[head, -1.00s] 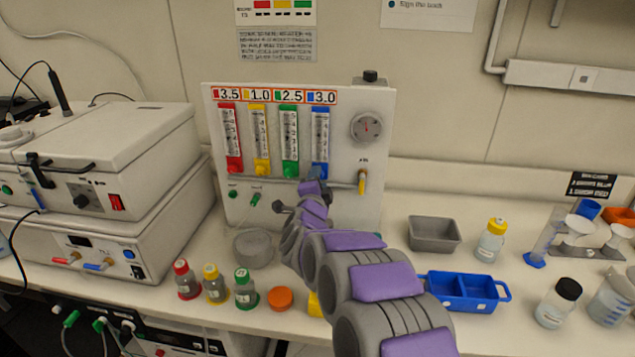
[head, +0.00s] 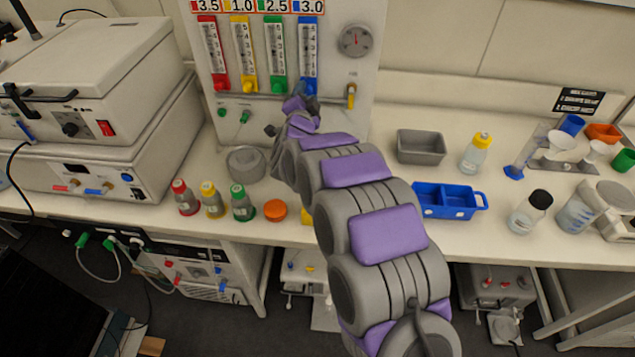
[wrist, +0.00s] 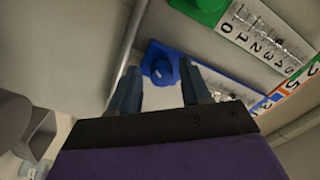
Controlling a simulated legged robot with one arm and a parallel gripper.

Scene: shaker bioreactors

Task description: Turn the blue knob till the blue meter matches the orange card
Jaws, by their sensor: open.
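The blue meter (head: 309,48) is the rightmost of the upright scales on the white panel. Its orange-edged card (head: 310,6) above reads 3.0. The blue knob (wrist: 163,70) sits at the meter's foot and shows in the wrist view on a blue base. My gripper (wrist: 158,75) is open, with one finger on either side of the knob. I cannot tell whether the fingers touch it. In the head view my gripper (head: 298,103) is just below the blue meter and partly covers the knob. The level in the blue meter is too small to read.
Red (head: 213,50), yellow (head: 244,50) and green (head: 277,50) meters stand left of the blue one. A yellow-handled valve (head: 351,96) is to the right. Capped bottles (head: 243,205) and a blue tray (head: 450,212) stand on the bench below.

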